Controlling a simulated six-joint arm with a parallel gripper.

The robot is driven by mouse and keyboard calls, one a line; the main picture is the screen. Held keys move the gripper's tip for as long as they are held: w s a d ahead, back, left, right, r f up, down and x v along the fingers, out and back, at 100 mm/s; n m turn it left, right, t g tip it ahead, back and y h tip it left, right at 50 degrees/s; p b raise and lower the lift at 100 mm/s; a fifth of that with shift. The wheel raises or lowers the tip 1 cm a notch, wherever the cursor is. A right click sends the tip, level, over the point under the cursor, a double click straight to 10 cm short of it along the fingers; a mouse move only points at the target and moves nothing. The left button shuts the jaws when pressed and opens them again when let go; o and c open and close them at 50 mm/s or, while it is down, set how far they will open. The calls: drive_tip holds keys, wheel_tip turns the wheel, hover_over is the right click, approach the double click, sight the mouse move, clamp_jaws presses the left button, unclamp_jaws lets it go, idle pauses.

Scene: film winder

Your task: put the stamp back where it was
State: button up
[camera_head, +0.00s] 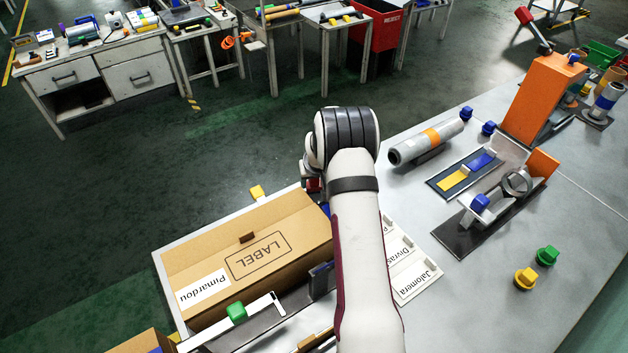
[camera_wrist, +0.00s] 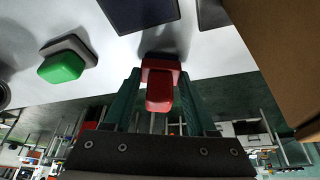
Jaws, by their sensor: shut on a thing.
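My gripper (camera_wrist: 160,98) is shut on a red stamp (camera_wrist: 160,72) in the wrist view, its teal fingers on either side of it. The stamp's wider base faces the pale surface, and a shadow falls beside it; I cannot tell whether it touches. In the head view my arm hides most of the gripper, and only a bit of red (camera_head: 314,185) shows by the wrist. A green stamp-like block (camera_wrist: 62,64) is at the left in the wrist view. Dark blue flat pieces (camera_wrist: 138,12) lie beyond the red stamp.
A cardboard box (camera_head: 215,225) marked LABEL stands left of my arm. Name cards (camera_head: 415,275) lie to its right. A grey roll (camera_head: 425,142), an orange machine (camera_head: 540,95) and green (camera_head: 547,256) and yellow (camera_head: 525,278) knobs stand on the right table. The front right tabletop is mostly clear.

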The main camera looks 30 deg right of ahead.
drive_tip(key=o, duration=1.1)
drive_tip(key=shift+c, duration=0.2)
drive_tip(key=a+v, duration=0.1)
drive_tip(key=v, duration=1.2)
drive_tip(key=shift+g+y, duration=0.4)
drive_tip(key=shift+y, duration=0.2)
drive_tip(key=s+a+r, duration=0.1)
drive_tip(key=a, duration=0.2)
drive_tip(key=s+a+r, duration=0.2)
drive_tip(key=a, duration=0.1)
drive_tip(key=s+a+r, duration=0.2)
drive_tip(key=shift+s+a+r, duration=0.2)
drive_tip(key=shift+s+a, duration=0.05)
drive_tip(key=shift+a, duration=0.15)
drive_tip(key=s+a+r+g, duration=0.1)
drive_tip(key=s+a, duration=0.4)
drive_tip(key=s, duration=0.4)
drive_tip(key=s+a+r+g+y, duration=0.1)
drive_tip(key=s+a, duration=0.5)
drive_tip(key=s, duration=0.2)
drive_tip(key=s+a+r+m+g+y, duration=0.1)
drive_tip(key=s+a, duration=0.4)
drive_tip(key=s, duration=0.4)
drive_tip(key=shift+s+a+r+g, duration=0.15)
drive_tip(key=shift+s+a+g, duration=0.15)
drive_tip(key=shift+a, duration=0.05)
